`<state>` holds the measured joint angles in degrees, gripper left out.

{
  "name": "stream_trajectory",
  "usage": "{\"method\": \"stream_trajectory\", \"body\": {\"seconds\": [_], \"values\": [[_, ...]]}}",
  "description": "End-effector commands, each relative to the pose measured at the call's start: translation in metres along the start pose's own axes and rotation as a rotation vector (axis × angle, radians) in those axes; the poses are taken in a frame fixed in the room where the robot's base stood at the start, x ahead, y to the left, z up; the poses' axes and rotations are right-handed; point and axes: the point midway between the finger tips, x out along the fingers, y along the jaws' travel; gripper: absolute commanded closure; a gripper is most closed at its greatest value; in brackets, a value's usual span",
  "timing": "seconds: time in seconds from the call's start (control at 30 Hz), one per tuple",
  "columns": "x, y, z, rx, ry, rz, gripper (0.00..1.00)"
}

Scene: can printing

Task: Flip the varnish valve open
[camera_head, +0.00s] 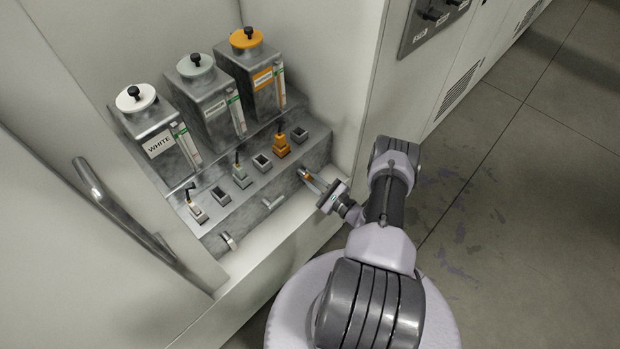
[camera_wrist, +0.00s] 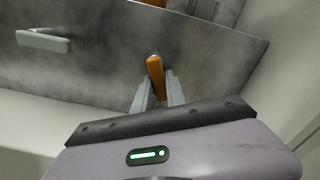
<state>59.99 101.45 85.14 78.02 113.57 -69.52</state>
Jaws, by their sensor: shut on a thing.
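The varnish valve has an orange lever (camera_wrist: 156,76) on the front face of the grey metal block, below the tank with the orange lid. In the wrist view the lever points from the block toward my gripper (camera_wrist: 158,93), and its outer end is between the two fingers. My gripper is shut on the lever. In the head view my gripper (camera_head: 311,184) reaches in from the right to the block's right end. The fingers hide part of the lever there.
The tanks (camera_head: 210,102) stand behind. The cabinet's right wall (camera_head: 347,95) is close to my gripper. Open floor (camera_head: 520,220) lies right.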

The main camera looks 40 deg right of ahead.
Motion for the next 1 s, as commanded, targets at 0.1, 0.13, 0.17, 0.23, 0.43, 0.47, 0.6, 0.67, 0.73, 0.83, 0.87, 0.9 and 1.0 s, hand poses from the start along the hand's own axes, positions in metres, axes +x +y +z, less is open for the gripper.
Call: {"method": "stream_trajectory", "body": {"seconds": [0.1,0.13,0.17,0.23,0.43,0.47,0.6,0.67,0.73,0.83,0.87,0.9,1.0], "values": [[0.000,0.003,-0.002,0.061,0.000,0.000,1.00],[0.000,0.005,-0.004,0.109,0.000,0.000,1.00],[0.000,0.007,-0.004,0.166,0.000,0.001,1.00],[0.000,0.011,-0.003,0.295,0.000,0.001,1.00],[0.000,0.015,0.002,0.477,0.000,0.001,1.00],[0.000,0.014,0.003,0.479,0.000,0.001,1.00],[0.000,0.014,0.003,0.477,0.000,0.001,1.00],[0.000,0.014,0.003,0.476,0.000,0.001,0.82],[0.000,0.014,0.003,0.475,0.000,0.001,0.68],[0.000,0.014,0.003,0.474,0.000,0.001,0.62],[0.000,0.014,0.003,0.474,0.000,0.001,0.62],[0.000,0.014,0.003,0.474,0.000,0.001,0.62],[0.000,0.014,0.003,0.473,0.000,0.001,0.62]]}}
